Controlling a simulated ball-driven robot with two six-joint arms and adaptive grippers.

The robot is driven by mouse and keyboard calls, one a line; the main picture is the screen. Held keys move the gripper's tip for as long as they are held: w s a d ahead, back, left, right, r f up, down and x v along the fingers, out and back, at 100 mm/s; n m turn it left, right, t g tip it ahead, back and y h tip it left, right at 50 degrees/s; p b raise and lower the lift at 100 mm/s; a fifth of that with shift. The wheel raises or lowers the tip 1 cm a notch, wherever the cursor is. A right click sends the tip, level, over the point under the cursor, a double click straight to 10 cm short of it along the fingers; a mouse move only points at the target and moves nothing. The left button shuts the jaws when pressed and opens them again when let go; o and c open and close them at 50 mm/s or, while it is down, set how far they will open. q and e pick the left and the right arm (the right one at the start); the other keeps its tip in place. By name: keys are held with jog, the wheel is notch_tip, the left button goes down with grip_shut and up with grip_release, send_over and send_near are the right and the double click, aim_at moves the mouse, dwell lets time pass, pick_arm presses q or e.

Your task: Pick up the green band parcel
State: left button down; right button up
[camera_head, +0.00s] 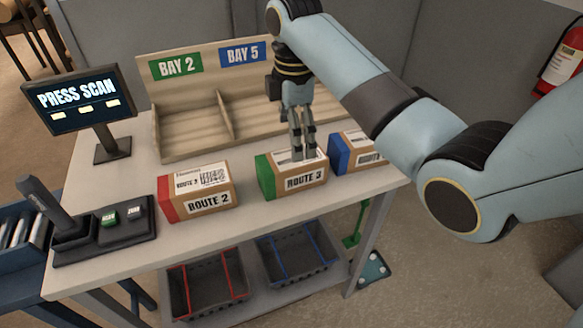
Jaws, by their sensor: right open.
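The green band parcel (283,181) is a brown box with a green left end and a "ROUTE 3" label, standing on the table between two other parcels. My right gripper (305,156) points straight down over its top, towards the right side. Its fingers are open with a narrow gap. The fingertips look at or just above the parcel's top; I cannot tell whether they touch it. My left gripper does not show.
A red band parcel (203,200) stands to the left and a blue band parcel (352,151) close to the right. Behind are wooden bays (193,122). A screen (82,100) reads "PRESS SCAN", with a scanner stand (72,230) in front. Baskets (208,292) sit below.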

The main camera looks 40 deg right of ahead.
aim_at(292, 164)
jog(key=shift+w+r+n, duration=0.15)
jog(key=shift+w+n, duration=0.15)
jog(key=shift+w, duration=0.15)
jog(key=f, duration=1)
jog(key=shift+w+d+f+p, duration=0.15)
jog(key=shift+d+p, duration=0.05)
jog(key=shift+p, duration=0.1)
jog(key=c, duration=1.5)
